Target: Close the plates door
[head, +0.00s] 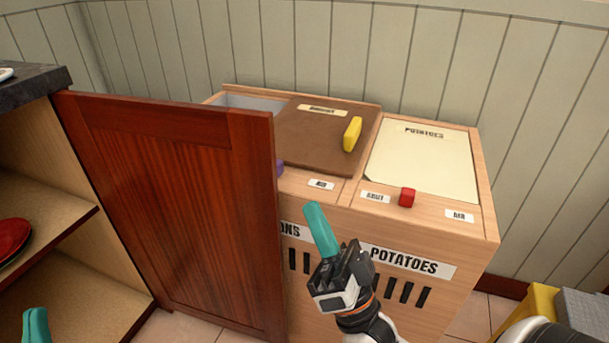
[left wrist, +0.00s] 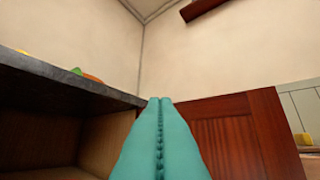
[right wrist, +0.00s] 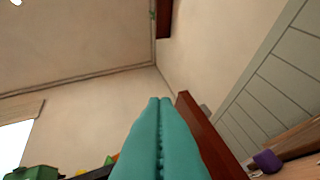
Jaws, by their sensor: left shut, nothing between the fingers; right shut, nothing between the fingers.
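The plates door (head: 185,200) is a reddish-brown wooden cabinet door, standing open at the left of the head view. It also shows in the left wrist view (left wrist: 215,140) and edge-on in the right wrist view (right wrist: 205,135). The open cabinet (head: 50,215) is left of it, with a red plate (head: 14,238) on a shelf. My right gripper (head: 313,207) is shut and empty, to the right of the door's free edge, in front of the wooden bin. My left gripper (head: 35,312) is shut and empty at the lower left, before the cabinet; only its fingertips show there.
A wooden bin (head: 420,222) labelled POTATOES stands right of the door, with a yellow block (head: 352,134) and a red block (head: 407,197) on top. A dark counter (head: 35,85) tops the cabinet. A yellow object (head: 537,308) is at the lower right.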

